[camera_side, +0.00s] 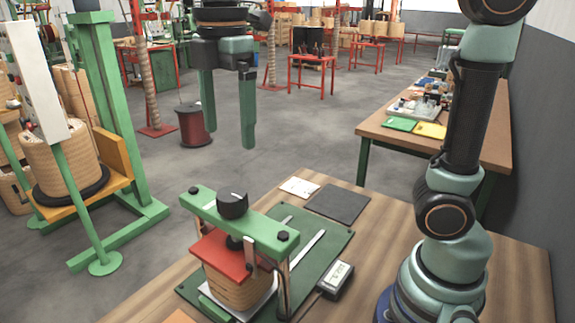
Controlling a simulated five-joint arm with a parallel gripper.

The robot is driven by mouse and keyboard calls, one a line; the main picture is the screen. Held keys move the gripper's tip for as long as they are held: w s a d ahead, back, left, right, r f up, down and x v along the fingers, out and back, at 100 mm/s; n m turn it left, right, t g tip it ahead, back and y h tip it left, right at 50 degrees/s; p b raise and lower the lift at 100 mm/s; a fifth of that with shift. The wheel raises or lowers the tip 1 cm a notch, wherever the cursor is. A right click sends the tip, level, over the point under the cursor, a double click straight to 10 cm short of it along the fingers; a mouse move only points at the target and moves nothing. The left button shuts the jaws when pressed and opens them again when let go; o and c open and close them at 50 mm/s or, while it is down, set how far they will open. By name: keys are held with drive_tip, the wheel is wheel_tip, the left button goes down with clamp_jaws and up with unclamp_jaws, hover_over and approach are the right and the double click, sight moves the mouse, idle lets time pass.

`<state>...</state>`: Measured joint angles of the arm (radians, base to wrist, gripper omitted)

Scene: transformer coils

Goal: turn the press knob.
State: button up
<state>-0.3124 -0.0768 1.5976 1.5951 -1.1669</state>
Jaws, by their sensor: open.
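The press stands on the wooden table at the bottom centre of the side view. Its black press knob (232,205) sits on top of a green crossbar (245,222). Below the crossbar, a red plate (226,249) lies over a tan wound coil (240,287). My gripper (228,143) hangs above the press in the picture, pointing down, with its two green fingers wide apart and nothing between them. It is clear of the knob. The exact distance between them is hard to tell from this one view.
A green base plate (325,246), a small display box (337,278), a dark mat (338,203) and a white card (299,187) lie around the press. A green frame with a large coil (62,165) stands at left. A second bench (480,146) is at right.

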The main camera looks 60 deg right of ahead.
sight(231, 194)
drive_tip(key=shift+n, duration=0.5)
drive_tip(key=f, duration=1.1)
drive_tip(key=shift+w+a+f, duration=0.1)
drive_tip(key=shift+a+f, duration=0.25)
drive_tip(key=shift+f, duration=0.05)
drive_tip(key=c, duration=1.4)
drive_tip(key=shift+m, duration=0.3)
